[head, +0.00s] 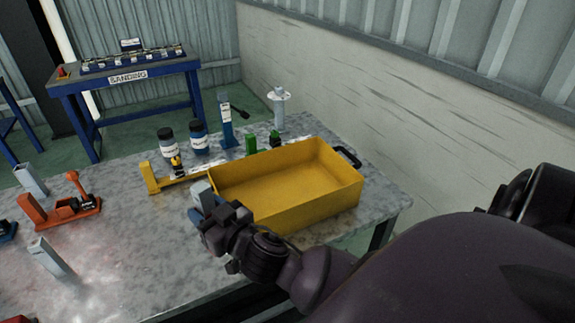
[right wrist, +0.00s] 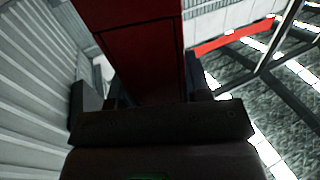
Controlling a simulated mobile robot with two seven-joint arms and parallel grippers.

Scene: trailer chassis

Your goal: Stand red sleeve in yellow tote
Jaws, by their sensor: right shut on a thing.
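The yellow tote (head: 345,190) stands open and empty on the metal table. My right gripper (head: 217,217) is beside the tote's near left corner, outside its wall. In the right wrist view my right gripper (right wrist: 145,95) is shut on a dark red box-shaped piece, the red sleeve (right wrist: 146,45), which rises between its fingers. The red colour of the held sleeve does not show in the head view. A light grey and blue piece (head: 202,188) shows right at the gripper there. My left gripper is not in view.
An orange stand (head: 72,209) and grey blocks (head: 50,257) are on the left of the table. Dark bottles (head: 199,138), a blue post (head: 226,122) and green blocks (head: 251,145) stand behind the tote. The front middle of the table (head: 130,245) is clear.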

